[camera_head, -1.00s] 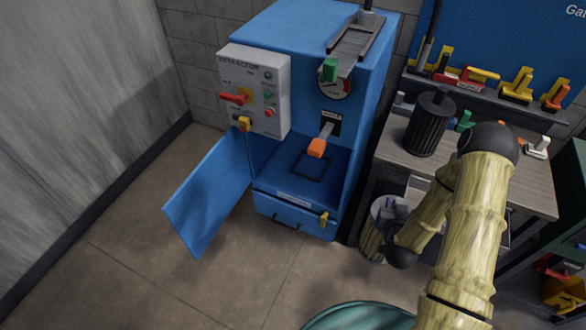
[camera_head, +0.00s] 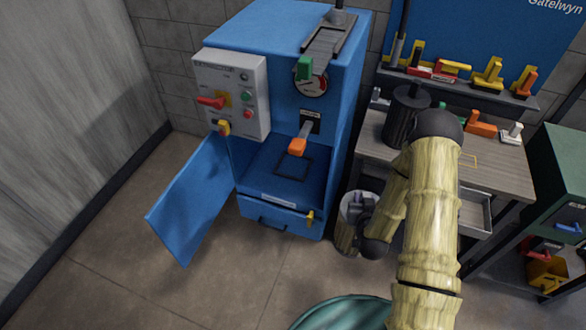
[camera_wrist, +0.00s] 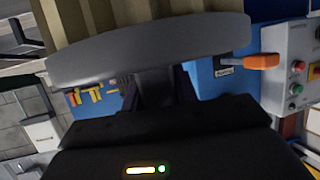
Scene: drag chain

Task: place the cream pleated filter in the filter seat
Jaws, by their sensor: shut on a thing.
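The cream pleated filter (camera_head: 345,240) hangs upright below my gripper (camera_head: 357,204), right of the blue cabinet (camera_head: 340,150) and apart from it. In the wrist view, its grey round end cap (camera_wrist: 150,48) and part of its cream pleated body (camera_wrist: 112,22) fill the top. My gripper's fingers (camera_wrist: 158,88) are shut on the filter at this cap; the exact grip is partly hidden. Inside the open cabinet, a dark square outline (camera_head: 293,168) on the floor looks like the filter seat. An orange-ended lever (camera_head: 298,146) sticks out above it.
The cabinet door (camera_head: 190,200) stands open to the left. Below the chamber is a drawer (camera_head: 272,217) with a yellow latch. A dark pleated cylinder (camera_head: 400,118) stands on the bench (camera_head: 500,175) at right. A green round rim (camera_head: 340,312) is at the bottom. Floor before the cabinet is clear.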

